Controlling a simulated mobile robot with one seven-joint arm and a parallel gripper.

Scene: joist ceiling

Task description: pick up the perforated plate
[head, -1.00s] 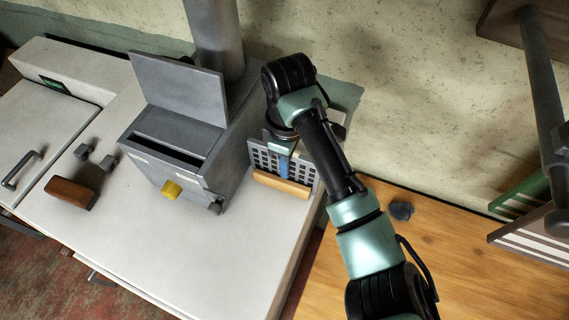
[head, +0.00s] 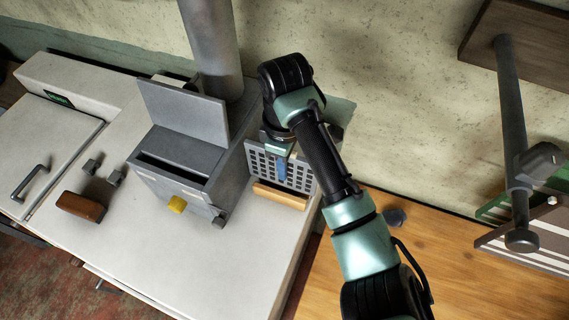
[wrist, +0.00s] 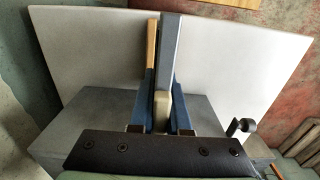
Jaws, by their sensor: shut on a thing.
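The perforated plate (head: 299,176) is a grey sheet with a grid of square holes, upright at the right end of the white counter in the head view. A wooden bar (head: 280,195) shows along its lower edge; I cannot tell if they touch. My gripper (head: 282,168) reaches down over the plate, a blue finger in front of its face. In the wrist view, my gripper (wrist: 158,118) is shut on the plate, seen as a grey edge (wrist: 171,50), with the wooden bar (wrist: 151,45) close at its left. The plate's back is hidden.
A grey metal box with raised lid (head: 185,150) and yellow knob stands just left of the plate. A thick pipe (head: 211,50) rises behind it. A brown block (head: 81,206) lies farther left. The counter front (head: 200,260) is clear. A wooden table (head: 360,260) lies right.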

